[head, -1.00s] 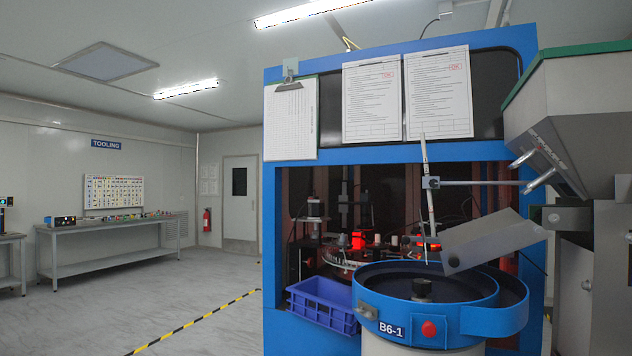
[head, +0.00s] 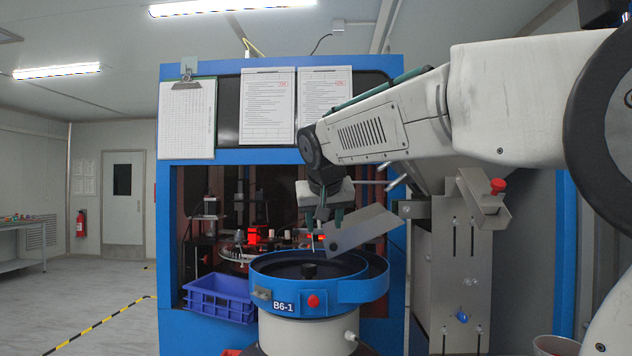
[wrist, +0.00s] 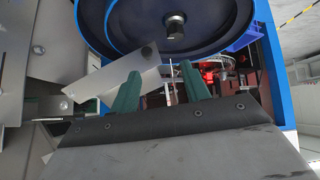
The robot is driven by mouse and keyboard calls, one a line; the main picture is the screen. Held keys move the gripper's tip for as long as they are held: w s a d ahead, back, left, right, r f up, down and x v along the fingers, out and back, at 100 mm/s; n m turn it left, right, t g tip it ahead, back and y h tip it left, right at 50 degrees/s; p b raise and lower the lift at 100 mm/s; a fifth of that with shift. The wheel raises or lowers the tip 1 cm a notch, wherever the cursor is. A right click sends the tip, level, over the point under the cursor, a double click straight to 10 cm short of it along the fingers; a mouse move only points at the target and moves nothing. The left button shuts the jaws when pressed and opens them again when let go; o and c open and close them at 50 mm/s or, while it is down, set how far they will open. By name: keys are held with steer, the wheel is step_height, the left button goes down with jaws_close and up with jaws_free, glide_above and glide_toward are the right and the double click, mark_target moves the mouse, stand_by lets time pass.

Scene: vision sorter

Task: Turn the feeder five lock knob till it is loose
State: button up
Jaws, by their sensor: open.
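The blue bowl feeder (head: 262,271) stands in front of the machine and carries a B6-1 label; I see no label reading five. A dark knob (head: 308,270) stands upright at the bowl's centre. It also shows in the wrist view (wrist: 175,26). A red knob (head: 313,301) sits on the bowl's front wall; I cannot tell which knob is the lock. My gripper (head: 328,216) hangs above and behind the bowl, near the metal chute. In the wrist view its green fingers (wrist: 160,72) are apart with nothing between them, clear of the dark knob.
A slanted metal chute (head: 362,229) reaches over the bowl close to my gripper. A blue bin (head: 218,302) sits left of the bowl. A grey metal stand (head: 455,265) with a red button stands to the right. The floor at left is open.

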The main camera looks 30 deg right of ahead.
steer(key=w+d+r+m+t+h, duration=0.1)
steer(key=w+d+r+t+h, duration=0.1)
steer(key=w+d+r, duration=0.55)
steer(key=w+d+r+m+t+h, duration=0.15)
steer(key=w+r, duration=0.35)
steer(key=w, duration=0.6)
steer(key=x, duration=0.7)
steer(key=shift+w+d+f, duration=0.15)
steer(key=shift+w+f, duration=0.1)
steer(key=shift+w, duration=0.05)
steer(key=shift+y, duration=0.25)
steer(key=c, duration=1)
